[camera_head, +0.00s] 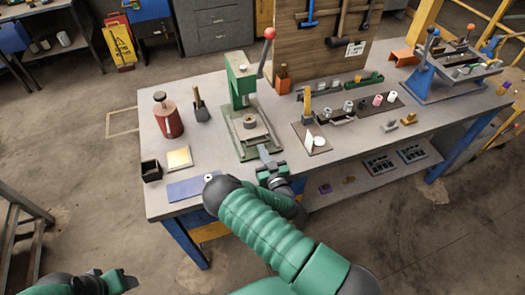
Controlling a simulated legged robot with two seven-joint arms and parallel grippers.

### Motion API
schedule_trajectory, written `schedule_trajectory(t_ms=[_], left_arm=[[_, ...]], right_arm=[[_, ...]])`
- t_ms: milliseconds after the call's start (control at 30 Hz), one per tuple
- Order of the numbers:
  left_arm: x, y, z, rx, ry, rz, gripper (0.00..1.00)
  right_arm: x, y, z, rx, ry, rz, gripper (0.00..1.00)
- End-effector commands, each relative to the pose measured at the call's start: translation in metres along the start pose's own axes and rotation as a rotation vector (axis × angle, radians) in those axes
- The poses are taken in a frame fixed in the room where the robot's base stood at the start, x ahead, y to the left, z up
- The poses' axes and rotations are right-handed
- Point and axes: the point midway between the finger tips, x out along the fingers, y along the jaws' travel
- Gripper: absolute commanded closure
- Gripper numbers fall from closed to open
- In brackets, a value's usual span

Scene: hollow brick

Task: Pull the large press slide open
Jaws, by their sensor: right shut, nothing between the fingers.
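The green press (240,80) with a red-knobbed lever stands on the workbench left of the middle. At its base lies the slide (251,133), a plate carrying a round ring-shaped part. A small grey tab (264,153) sticks out from its front edge. My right gripper (268,168) is at the bench's front side, directly in front of this tab and very close to it. It is shut with nothing held; whether it touches the tab cannot be told. My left gripper (127,281) is low at the bottom left, away from the bench, its finger gap unclear.
A tool board (320,40) stands behind. Small parts trays (345,118) and a blue stand (426,75) occupy the right side.

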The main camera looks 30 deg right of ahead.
Motion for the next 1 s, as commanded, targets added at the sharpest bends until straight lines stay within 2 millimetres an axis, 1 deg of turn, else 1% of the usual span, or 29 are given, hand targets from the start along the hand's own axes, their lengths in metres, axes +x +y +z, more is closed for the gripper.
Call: schedule_trajectory(t_ms=[667, 1000], left_arm=[[0.0, -0.0001, 0.0, 0.0, 0.0, 0.0, 0.4], [0.0, -0.0002, 0.0, 0.0, 0.0, 0.0, 0.4]], right_arm=[[0.0002, 0.0007, 0.0003, 0.001, 0.0, 0.0, 0.99], [0.0002, 0.0007, 0.0003, 0.001, 0.0, 0.0, 0.55]])
